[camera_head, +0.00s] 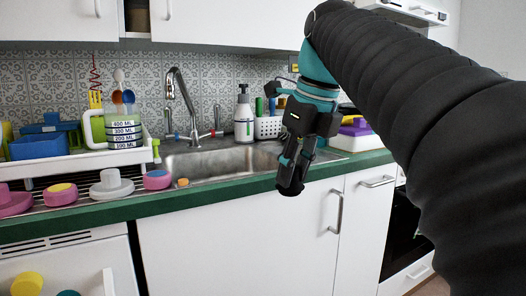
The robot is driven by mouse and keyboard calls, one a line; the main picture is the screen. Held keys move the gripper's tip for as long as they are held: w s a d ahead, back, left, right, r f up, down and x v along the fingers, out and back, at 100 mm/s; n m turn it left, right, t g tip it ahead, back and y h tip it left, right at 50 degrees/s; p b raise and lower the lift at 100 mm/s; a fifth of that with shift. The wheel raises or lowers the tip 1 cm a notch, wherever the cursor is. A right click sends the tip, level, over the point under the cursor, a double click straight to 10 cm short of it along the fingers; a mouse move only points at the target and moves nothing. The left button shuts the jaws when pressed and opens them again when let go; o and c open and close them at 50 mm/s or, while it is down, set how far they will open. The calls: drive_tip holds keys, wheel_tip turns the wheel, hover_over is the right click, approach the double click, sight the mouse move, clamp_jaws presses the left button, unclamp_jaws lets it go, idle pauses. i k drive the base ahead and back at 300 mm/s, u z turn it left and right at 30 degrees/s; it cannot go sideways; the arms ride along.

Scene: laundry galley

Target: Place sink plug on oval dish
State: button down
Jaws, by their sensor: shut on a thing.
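My gripper (290,186) hangs pointing down in front of the counter edge, right of the middle. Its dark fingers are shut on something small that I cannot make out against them. I cannot confirm that it is the sink plug. A pale grey disc with a raised knob (111,184) stands on the counter left of the sink, apart from my gripper; it is plug-like in shape. I cannot pick out an oval dish for certain in this view.
The steel sink (222,161) with its tap (182,95) lies behind and left of my gripper. Pink pieces (157,180) and a small orange piece (183,182) line the left counter. A soap bottle (243,115) and white basket (268,127) stand behind the sink.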

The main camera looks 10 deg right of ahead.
sight(270, 144)
drive_tip(key=z, duration=0.55)
drive_tip(key=k, duration=0.6)
drive_tip(key=z, duration=0.7)
drive_tip(key=i, duration=1.85)
drive_tip(key=u, duration=1.5)
drive_tip(key=i, duration=0.45)
drive_tip(key=u, duration=0.3)
